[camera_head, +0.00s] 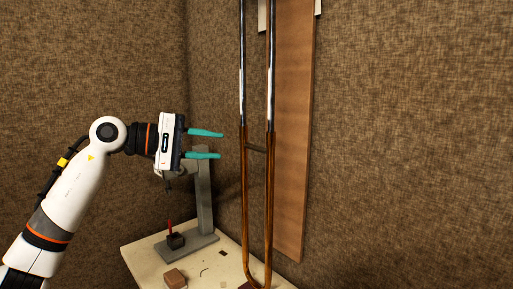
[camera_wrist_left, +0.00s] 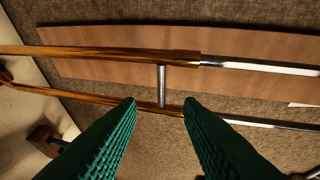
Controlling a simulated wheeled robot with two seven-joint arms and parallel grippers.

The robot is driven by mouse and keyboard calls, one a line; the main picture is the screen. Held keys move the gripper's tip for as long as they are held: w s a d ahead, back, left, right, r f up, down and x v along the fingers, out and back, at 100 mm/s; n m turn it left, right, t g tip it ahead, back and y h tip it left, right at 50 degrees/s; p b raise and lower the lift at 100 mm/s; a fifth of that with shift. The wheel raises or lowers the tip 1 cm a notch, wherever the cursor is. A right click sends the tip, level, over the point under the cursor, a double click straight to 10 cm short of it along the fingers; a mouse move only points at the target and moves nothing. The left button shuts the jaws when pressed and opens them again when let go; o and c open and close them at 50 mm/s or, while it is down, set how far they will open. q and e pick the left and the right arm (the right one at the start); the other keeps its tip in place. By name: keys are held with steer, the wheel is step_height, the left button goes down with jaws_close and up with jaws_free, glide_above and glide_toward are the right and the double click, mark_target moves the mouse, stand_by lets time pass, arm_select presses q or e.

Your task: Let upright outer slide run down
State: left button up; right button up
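The outer slide (camera_head: 246,185) hangs upright in the head view, two long brass tubes joined by a bow low down near the bench. Silver inner tubes (camera_head: 271,80) come out of its top. A short crossbar (camera_head: 256,148) joins the brass tubes; it also shows in the left wrist view (camera_wrist_left: 161,85), lined up between the fingertips. My left gripper (camera_head: 213,144) is open and empty, its teal fingers pointing right, a little left of the slide at crossbar height. In the wrist view the fingers (camera_wrist_left: 160,103) seem just short of the tubes. My right gripper is not seen.
A wooden board (camera_head: 293,140) stands behind the slide against brown fabric walls. A pale bench (camera_head: 150,255) below carries a grey stand (camera_head: 205,190), a small dark block with a red stick (camera_head: 176,240) and a brown block (camera_head: 174,278).

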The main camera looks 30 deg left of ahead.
mark_target(254, 148)
arm_select(q)
steer(key=p+x, duration=0.2)
steer(key=x, duration=0.2)
steer(key=p+x, duration=0.1)
steer(key=x, duration=0.4)
steer(key=shift+w+d+r+p, duration=0.2)
steer(key=shift+d+p, duration=0.05)
steer(key=shift+p, duration=0.15)
steer(key=shift+x, duration=0.75)
steer(key=shift+f, duration=0.2)
steer(key=shift+c, duration=0.3)
jaws_close()
